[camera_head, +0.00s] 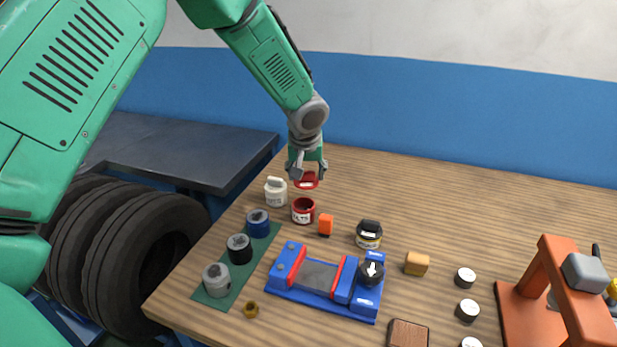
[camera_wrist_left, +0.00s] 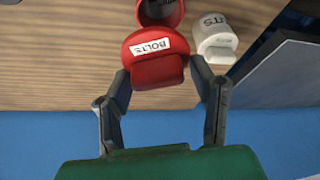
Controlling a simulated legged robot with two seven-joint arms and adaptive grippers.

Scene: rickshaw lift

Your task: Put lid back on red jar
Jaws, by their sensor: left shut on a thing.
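The red jar (camera_head: 303,211) stands upright and open on the wooden table, with a white label. It also shows partly in the left wrist view (camera_wrist_left: 176,16), behind the lid. The red lid (camera_head: 306,183), labelled BOLTS in the left wrist view (camera_wrist_left: 152,61), is in my left gripper (camera_head: 308,170). My left gripper is shut on the lid's raised handle and holds it a little above the jar, apart from it. Its two fingers show on either side of the lid in the left wrist view (camera_wrist_left: 160,88). My right gripper is not in view.
A white lidded jar (camera_head: 276,192) stands close left of the red jar.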

